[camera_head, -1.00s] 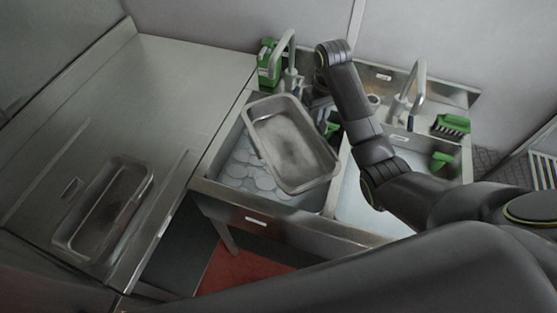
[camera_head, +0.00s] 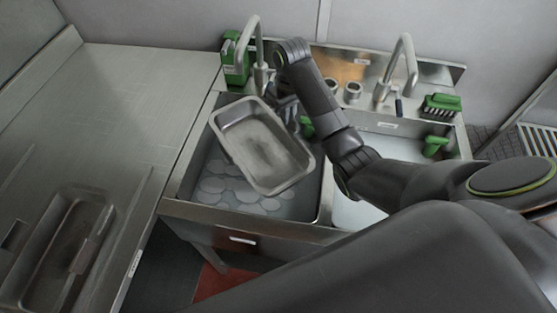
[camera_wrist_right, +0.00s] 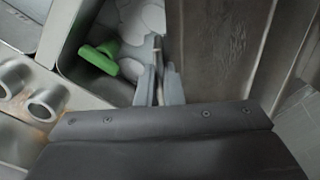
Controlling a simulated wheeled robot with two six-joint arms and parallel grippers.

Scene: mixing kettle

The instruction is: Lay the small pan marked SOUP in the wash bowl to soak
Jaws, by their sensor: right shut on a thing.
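A grey metal pan (camera_head: 262,147) hangs tilted over the left sink basin (camera_head: 236,222), which holds water with pale round suds patches. My right gripper (camera_head: 291,108) is shut on the pan's rim at its right side. In the right wrist view, the gripper's fingers (camera_wrist_right: 158,78) pinch the edge of the pan (camera_wrist_right: 222,48). The pan hides part of the basin, and its base seems above the water. No SOUP mark can be read on it. My left gripper is not in view.
Another metal pan (camera_head: 62,245) sits on the left counter. A second basin (camera_head: 360,207) lies to the right, partly behind my right arm.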

